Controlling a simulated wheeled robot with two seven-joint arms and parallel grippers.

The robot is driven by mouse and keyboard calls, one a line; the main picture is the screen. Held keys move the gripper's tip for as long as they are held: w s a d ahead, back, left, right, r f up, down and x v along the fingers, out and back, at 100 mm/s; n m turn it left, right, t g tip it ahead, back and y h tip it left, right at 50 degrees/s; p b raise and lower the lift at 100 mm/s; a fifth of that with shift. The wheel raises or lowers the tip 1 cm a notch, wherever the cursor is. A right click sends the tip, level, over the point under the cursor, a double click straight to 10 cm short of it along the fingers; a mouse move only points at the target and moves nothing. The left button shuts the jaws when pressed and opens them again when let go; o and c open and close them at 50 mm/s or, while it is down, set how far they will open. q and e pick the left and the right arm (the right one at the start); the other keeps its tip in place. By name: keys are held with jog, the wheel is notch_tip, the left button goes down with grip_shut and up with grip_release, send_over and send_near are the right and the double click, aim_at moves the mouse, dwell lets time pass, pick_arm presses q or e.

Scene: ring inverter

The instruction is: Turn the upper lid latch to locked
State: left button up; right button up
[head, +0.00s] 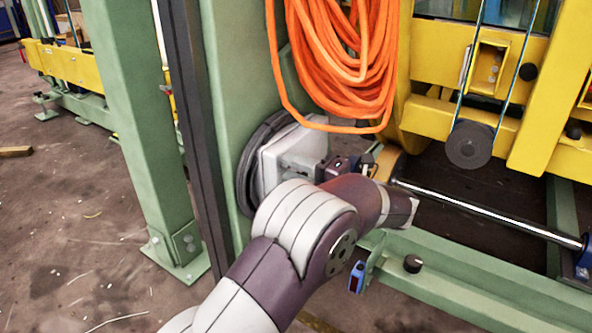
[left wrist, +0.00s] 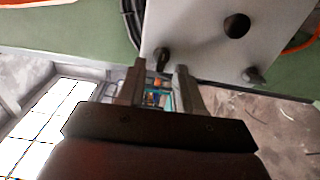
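A pale grey box (head: 275,160) is mounted on the green post, and its lid face (left wrist: 200,30) shows in the left wrist view. The upper lid latch (left wrist: 162,58) is a small dark knob near the lid's edge. The lower latch (left wrist: 254,75) sits toward the floor side, and a larger round dark knob (left wrist: 237,25) lies between them. My left gripper (left wrist: 158,72) is open, with one finger on each side of the upper latch; I cannot tell whether they touch it. In the head view my left gripper (head: 325,170) is beside the box, largely hidden by my wrist.
Orange cable (head: 345,60) hangs in loops just above the box and my gripper. A black hose coil (head: 246,175) is behind the box. A green beam (head: 450,275) and a metal rod (head: 490,215) lie to the right.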

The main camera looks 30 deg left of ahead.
pick_arm(q)
jog(key=s+d+p, duration=0.1)
jog(key=d+p, duration=0.6)
jog(key=d, duration=0.5)
jog(key=shift+d, duration=0.3)
